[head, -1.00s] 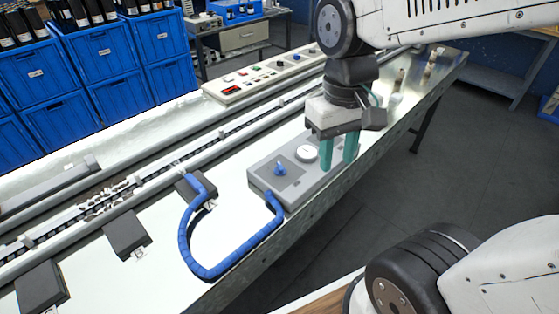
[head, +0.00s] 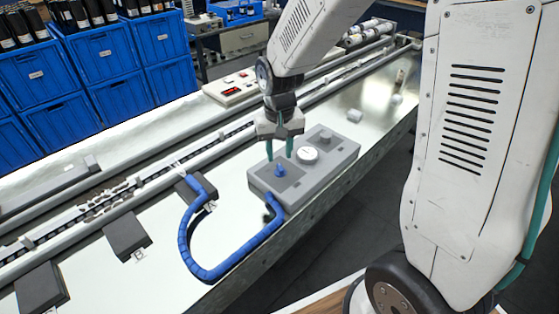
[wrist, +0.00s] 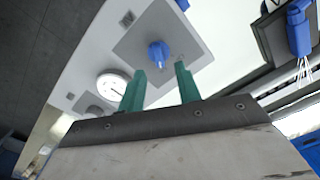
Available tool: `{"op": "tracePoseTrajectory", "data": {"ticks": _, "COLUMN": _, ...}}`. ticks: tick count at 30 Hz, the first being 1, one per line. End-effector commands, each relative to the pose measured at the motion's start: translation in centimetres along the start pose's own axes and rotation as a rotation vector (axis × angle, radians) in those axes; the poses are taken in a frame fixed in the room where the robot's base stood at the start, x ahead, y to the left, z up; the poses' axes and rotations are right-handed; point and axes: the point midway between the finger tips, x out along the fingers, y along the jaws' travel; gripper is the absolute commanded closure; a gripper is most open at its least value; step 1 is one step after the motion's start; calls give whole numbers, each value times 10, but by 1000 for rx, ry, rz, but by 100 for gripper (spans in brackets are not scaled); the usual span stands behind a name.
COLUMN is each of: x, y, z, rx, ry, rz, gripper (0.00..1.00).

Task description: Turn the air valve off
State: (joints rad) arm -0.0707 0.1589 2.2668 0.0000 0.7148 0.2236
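The air valve is a small blue knob (head: 280,171) on a dark square plate at the left end of a grey box (head: 330,170). It also shows in the wrist view (wrist: 158,54), just beyond the fingertips. My gripper (head: 280,153) points down above the knob, its two green fingers apart with nothing between them. In the wrist view the fingers (wrist: 157,80) stand apart, with the knob in line with the gap between them. I cannot tell the exact height between fingertips and knob.
A round white gauge (head: 307,154) sits on the box right beside the knob, with a grey knob (head: 325,136) farther right. A blue hose (head: 208,272) loops from the box's left end. A conveyor rail and a control panel (head: 232,91) lie behind.

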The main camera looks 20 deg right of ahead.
Motion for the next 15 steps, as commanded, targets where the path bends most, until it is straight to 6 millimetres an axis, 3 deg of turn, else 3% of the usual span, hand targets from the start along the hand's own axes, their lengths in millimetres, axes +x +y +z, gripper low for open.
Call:
{"op": "tracePoseTrajectory", "data": {"ticks": 6, "x": 30, "y": 0, "z": 1, "rx": -1, "ry": -3, "rz": 1, "gripper": 66}}
{"op": "tracePoseTrajectory", "data": {"ticks": 15, "x": 37, "y": 0, "z": 1, "rx": -1, "ry": 0, "rz": 0, "gripper": 66}}
